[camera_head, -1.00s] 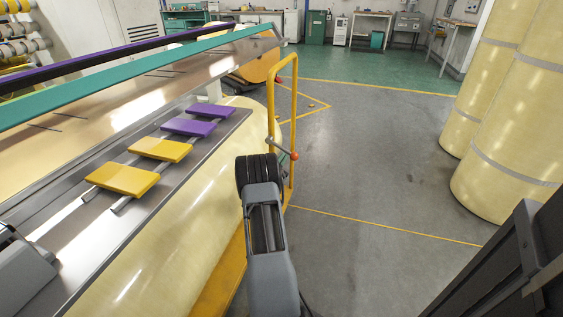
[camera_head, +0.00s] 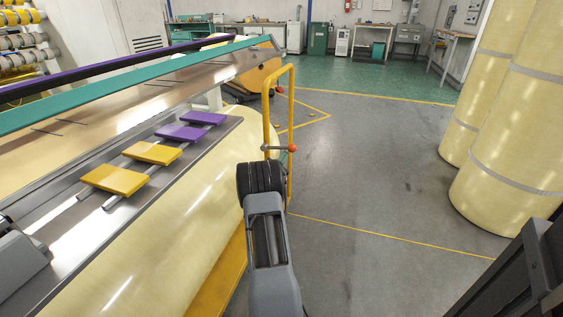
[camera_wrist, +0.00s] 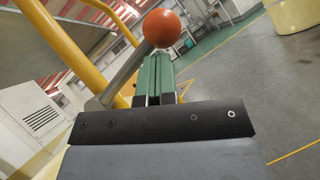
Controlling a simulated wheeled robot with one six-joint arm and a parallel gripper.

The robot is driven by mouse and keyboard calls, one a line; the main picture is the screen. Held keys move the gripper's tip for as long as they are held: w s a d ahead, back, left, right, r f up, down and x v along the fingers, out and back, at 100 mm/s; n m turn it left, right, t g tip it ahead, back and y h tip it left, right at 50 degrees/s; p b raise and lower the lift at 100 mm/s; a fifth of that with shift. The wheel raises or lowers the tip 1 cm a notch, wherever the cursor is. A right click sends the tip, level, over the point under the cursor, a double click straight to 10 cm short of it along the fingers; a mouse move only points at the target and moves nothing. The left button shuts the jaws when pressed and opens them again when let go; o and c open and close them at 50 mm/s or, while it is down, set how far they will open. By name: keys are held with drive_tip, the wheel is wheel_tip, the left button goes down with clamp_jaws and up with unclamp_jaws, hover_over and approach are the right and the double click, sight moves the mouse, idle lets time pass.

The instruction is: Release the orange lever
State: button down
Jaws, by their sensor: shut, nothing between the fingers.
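The orange lever is a grey rod with an orange ball at its end, on the yellow tubular rail. In the head view, the ball (camera_head: 291,148) is on the right of the rail and the rod lies about level. In the wrist view, the ball (camera_wrist: 161,28) is large and close, with the rod running down left from it. My gripper (camera_wrist: 155,70) is shut and empty, just below the ball. I cannot tell whether it touches the lever. In the head view my wrist hides the fingers.
The yellow rail (camera_head: 266,115) stands just beyond my arm. A large cream roll (camera_head: 180,225) and a machine with yellow pads (camera_head: 115,180) and purple pads (camera_head: 180,133) are on the left. Tall cream rolls (camera_head: 510,150) stand at right. The grey floor (camera_head: 380,170) between is clear.

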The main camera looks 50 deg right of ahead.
drive_tip(key=shift+w+a+r+p, duration=0.15)
drive_tip(key=shift+r+p, duration=0.15)
drive_tip(key=shift+r, duration=1.35)
drive_tip(key=shift+r, duration=0.1)
drive_tip(key=s+a+f, duration=0.7)
drive_tip(key=f, duration=0.1)
drive_tip(key=shift+s, duration=0.2)
drive_tip(key=shift+f, duration=0.1)
drive_tip(key=shift+a, duration=0.15)
